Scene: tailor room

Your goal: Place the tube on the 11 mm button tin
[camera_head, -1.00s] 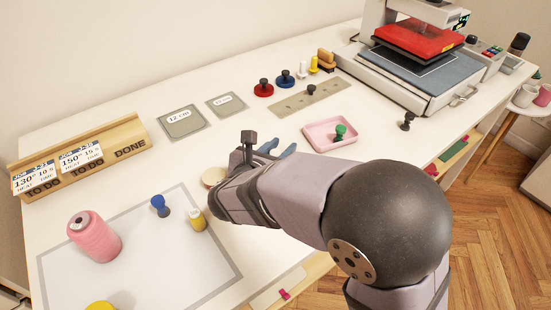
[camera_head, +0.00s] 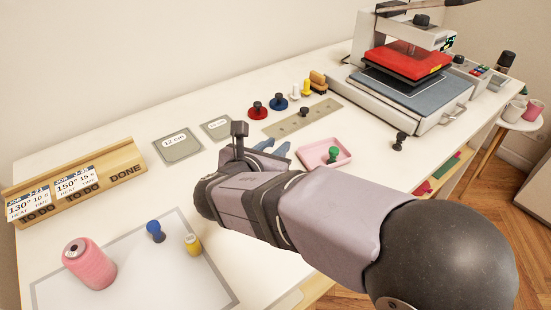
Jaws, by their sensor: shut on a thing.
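My gripper's jaws are hidden behind my own wrist and forearm, so what they hold does not show. I cannot pick out the tube in this view. Two flat grey squares with white labels lie on the table behind my wrist. The left one (camera_head: 178,150) reads 12 with a unit too small to be sure of. The smaller one to its right (camera_head: 217,130) has a label too small to read surely; it may be the 11 tin. Both show bare tops.
A wooden job rack (camera_head: 110,180) stands at the left. A pink thread cone (camera_head: 88,264), blue pawn-shaped piece (camera_head: 156,231) and yellow spool (camera_head: 193,244) stand front left. A pink tray (camera_head: 318,155) holds a green piece (camera_head: 333,153). A heat press (camera_head: 408,75) stands back right.

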